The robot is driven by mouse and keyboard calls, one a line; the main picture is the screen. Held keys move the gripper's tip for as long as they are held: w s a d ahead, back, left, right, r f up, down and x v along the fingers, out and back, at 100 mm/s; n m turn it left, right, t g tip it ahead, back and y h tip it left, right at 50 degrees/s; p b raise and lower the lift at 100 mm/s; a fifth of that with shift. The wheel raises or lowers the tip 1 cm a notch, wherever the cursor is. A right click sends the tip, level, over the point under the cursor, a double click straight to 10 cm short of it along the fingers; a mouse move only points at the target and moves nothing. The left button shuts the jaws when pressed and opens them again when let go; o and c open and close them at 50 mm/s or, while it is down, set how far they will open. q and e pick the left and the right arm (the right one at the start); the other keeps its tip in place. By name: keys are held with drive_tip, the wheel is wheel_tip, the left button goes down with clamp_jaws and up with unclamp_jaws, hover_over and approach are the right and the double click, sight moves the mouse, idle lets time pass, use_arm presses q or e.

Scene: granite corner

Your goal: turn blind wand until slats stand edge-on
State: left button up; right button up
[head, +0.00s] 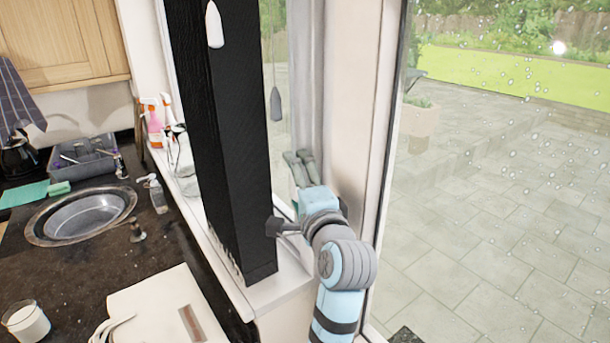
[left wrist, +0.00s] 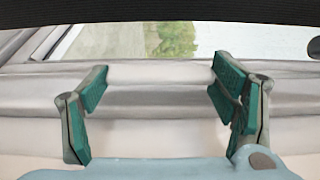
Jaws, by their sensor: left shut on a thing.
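The black blind (head: 225,150) hangs as a tall, dark stack in front of the window. I cannot make out single slat angles. A white pull or wand end (head: 214,25) hangs near its top; its upper part is out of frame. My left gripper (head: 288,197) is at the lower right of the blind, well below the white end. In the left wrist view its teal-padded fingers (left wrist: 165,95) stand apart. A pale strip (left wrist: 160,75) shows between the pads. I cannot make out what they hold. My right gripper is in neither view.
The sill (head: 275,290) and window frame (head: 355,130) are close to my arm. Spray bottles (head: 153,125) stand left of the blind. A sink (head: 85,215), a grey rack (head: 85,160) and a glass of milk (head: 27,322) are on the dark counter.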

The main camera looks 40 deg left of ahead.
use_arm(q)
drive_tip(key=shift+f+n+g+y, duration=0.1)
drive_tip(key=shift+n+g+y, duration=0.2)
drive_tip(key=shift+n+g, duration=0.15)
drive_tip(key=o, duration=1.2)
drive_tip(key=shift+c, duration=0.2)
drive_tip(key=shift+a, duration=0.1)
